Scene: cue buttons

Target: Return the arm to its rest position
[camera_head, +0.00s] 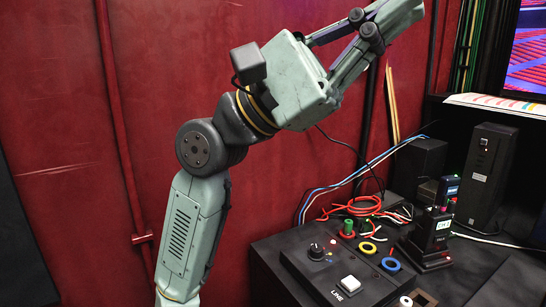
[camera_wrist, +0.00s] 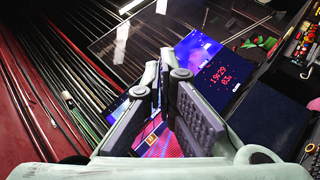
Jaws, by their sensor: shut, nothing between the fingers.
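My gripper (camera_head: 400,10) is raised at the top of the head view, tilted up and to the right. It is well above the control desk and touches nothing. My arm rises from the lower left and bends to the right at its upper joint. In the wrist view my gripper (camera_wrist: 160,60) shows its two dark-padded fingers from behind. The fingers are shut with nothing held. Screens lie beyond them.
The black control desk (camera_head: 300,262) has a white button (camera_head: 348,285), a black knob (camera_head: 316,251) and coloured rings. Loose cables and a dark device (camera_head: 432,232) are behind. A red wall (camera_head: 70,130) stands behind my arm. A monitor (camera_head: 528,50) is at upper right.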

